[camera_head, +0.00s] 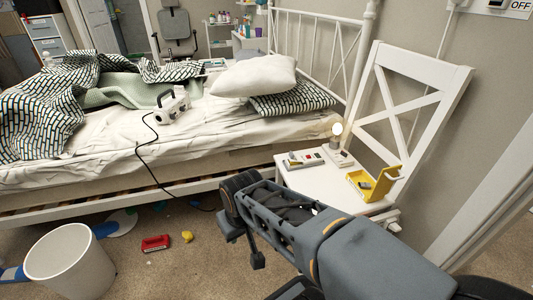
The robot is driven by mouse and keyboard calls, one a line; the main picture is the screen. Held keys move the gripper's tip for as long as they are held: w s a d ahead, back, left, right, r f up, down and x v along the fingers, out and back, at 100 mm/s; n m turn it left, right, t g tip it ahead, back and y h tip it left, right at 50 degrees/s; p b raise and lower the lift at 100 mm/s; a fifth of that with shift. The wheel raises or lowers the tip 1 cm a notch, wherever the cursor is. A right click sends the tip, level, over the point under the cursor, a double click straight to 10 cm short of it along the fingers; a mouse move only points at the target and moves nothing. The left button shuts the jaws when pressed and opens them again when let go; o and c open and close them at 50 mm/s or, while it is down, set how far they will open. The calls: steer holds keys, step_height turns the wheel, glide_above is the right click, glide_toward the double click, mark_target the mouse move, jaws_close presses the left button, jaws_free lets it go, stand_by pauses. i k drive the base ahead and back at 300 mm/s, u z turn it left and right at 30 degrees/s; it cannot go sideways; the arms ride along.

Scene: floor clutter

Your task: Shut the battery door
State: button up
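On the white chair seat (322,184) stands a small yellow case (362,187) with an upright flap (392,172) at its right side, standing open. A grey and dark piece shows inside it. I cannot tell for sure whether this flap is the battery door. My arm reaches from the bottom right toward the middle, in front of the chair's near edge. My gripper (243,245) seems to be at the dark far end of the arm, left of the chair and apart from the yellow case. Its fingers are not clear, so its opening cannot be told.
Small devices (304,159) and a round lamp (337,129) share the seat. The bed (130,165) is behind, with a corded white device (173,106). A white bin (70,262), a red item (155,243) and a yellow item (187,237) are on the floor.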

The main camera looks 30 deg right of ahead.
mark_target(292, 158)
steer(key=u, duration=0.9)
steer(key=i, duration=1.3)
steer(key=z, duration=2.55)
steer(key=i, duration=0.5)
steer(key=u, duration=0.05)
